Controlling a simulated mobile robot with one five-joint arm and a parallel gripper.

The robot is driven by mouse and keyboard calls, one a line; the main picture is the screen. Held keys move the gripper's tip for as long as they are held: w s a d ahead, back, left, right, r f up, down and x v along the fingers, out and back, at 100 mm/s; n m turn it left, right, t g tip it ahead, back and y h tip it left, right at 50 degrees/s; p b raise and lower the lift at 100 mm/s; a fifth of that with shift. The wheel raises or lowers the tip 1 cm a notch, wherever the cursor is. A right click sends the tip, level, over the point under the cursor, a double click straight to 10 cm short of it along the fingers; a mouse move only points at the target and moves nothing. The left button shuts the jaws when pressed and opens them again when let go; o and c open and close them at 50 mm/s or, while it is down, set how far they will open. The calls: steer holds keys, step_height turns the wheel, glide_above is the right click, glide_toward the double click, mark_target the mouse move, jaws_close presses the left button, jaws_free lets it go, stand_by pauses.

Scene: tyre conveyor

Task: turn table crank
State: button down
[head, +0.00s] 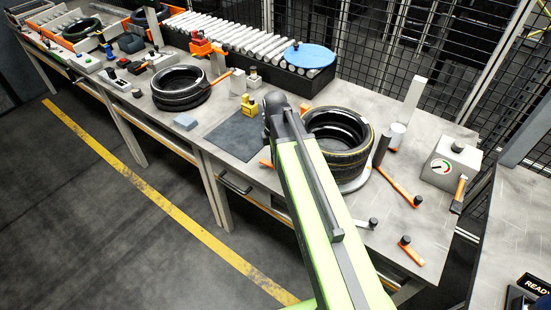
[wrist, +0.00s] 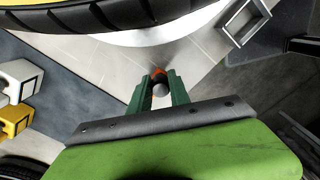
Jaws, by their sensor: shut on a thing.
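In the wrist view my gripper (wrist: 159,88) is shut on a grey round knob (wrist: 160,90) of the crank. An orange piece of the crank (wrist: 158,73) shows just past the fingertips. The pale turntable disc (wrist: 165,37) lies beyond, with a black, yellow-striped tyre (wrist: 110,16) on it. In the head view the tyre (head: 345,160) lies on the turntable (head: 353,184), right of my green arm. My arm hides the gripper there. A small orange part (head: 266,163) shows left of the arm; I cannot tell whether it belongs to the crank.
An orange lever (head: 400,187) lies right of the tyre, and a gauge box (head: 452,163) stands farther right. Another tyre stack (head: 181,90), a yellow block (head: 247,109) and a dark mat (head: 232,138) are to the left. Rollers (head: 235,40) run behind.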

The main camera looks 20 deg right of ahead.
steer(key=shift+w+n, duration=0.15)
steer(key=shift+n, duration=0.25)
steer(key=c, duration=1.2)
jaws_free()
step_height(320, 180, up, 18)
steer(key=p, duration=1.7)
steer(key=shift+f, duration=0.25)
steer(key=shift+f, duration=0.1)
